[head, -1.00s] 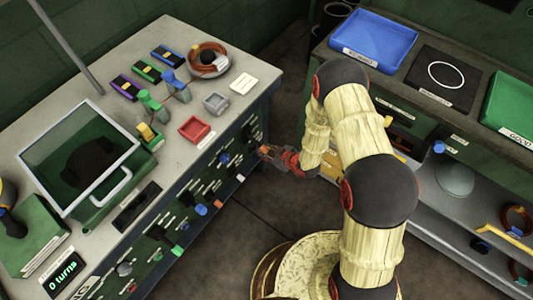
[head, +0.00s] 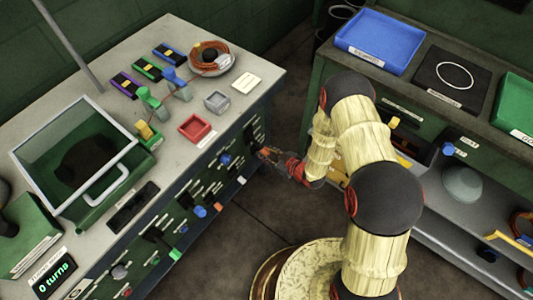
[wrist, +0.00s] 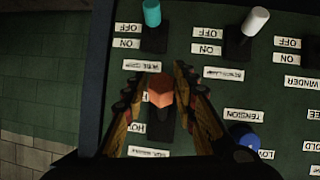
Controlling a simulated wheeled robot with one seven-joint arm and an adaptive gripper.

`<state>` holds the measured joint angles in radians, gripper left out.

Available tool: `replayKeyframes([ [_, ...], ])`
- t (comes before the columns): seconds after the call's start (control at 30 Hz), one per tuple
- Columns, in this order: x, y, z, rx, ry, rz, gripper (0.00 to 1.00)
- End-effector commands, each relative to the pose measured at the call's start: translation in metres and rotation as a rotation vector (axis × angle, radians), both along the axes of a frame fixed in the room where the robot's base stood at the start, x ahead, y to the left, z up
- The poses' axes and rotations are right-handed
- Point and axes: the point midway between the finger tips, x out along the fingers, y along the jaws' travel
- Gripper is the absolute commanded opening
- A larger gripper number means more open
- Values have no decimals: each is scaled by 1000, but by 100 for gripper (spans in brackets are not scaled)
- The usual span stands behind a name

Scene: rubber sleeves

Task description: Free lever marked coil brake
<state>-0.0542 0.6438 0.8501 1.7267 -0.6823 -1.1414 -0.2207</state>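My gripper (wrist: 160,100) is open in the wrist view, with one finger on each side of an orange lever knob (wrist: 161,88) and small gaps to it. The knob sits on a dark slot plate (wrist: 160,127). A label beside it, partly hidden by a finger, begins "HO" (wrist: 138,127). The name plate below it (wrist: 148,153) is too blurred to read, so I cannot confirm "coil brake". In the head view my gripper (head: 268,154) is at the far right end of the bench's front panel, and the orange knob cannot be made out clearly.
A teal switch (wrist: 152,14) and a white switch (wrist: 255,21), both with OFF/ON labels, are near the lever. A blue knob (wrist: 243,136) marked tension is close to the right finger. The bench top (head: 235,105) holds trays and a wire spool (head: 210,57).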

Motion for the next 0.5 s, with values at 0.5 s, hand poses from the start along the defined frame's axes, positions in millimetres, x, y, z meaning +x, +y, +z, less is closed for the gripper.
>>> replayKeyframes([
  [0.5,-2,0,0,0,2,2,43],
])
